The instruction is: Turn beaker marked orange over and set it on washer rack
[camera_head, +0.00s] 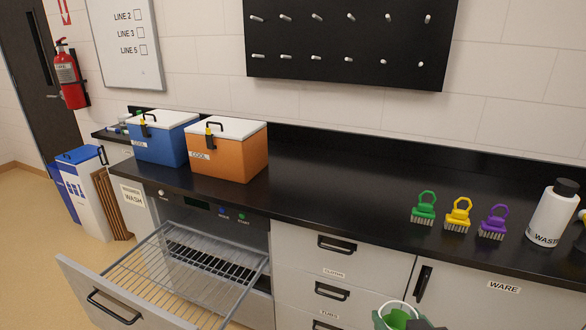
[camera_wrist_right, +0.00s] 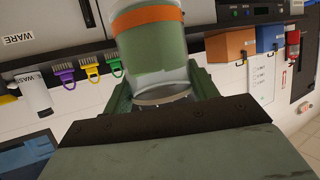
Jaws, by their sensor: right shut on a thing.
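The beaker (camera_wrist_right: 150,50) fills the upper middle of the right wrist view, a clear glass with an orange band and a greenish look. In the head view only its pale round rim (camera_head: 398,306) shows at the bottom edge; I cannot tell there which end faces up. My right gripper (camera_wrist_right: 162,95) is shut on it, with greenish fingers on both sides. The washer rack (camera_head: 205,268) is an empty wire rack, pulled out under the counter at the left, apart from the beaker. My left gripper is not in view.
An orange cooler (camera_head: 228,155) and a blue cooler (camera_head: 165,142) stand on the counter above the washer. Green (camera_head: 424,210), yellow (camera_head: 458,215) and purple (camera_head: 493,223) brushes and a waste bottle (camera_head: 553,215) stand at the right. The middle counter (camera_head: 335,185) is clear.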

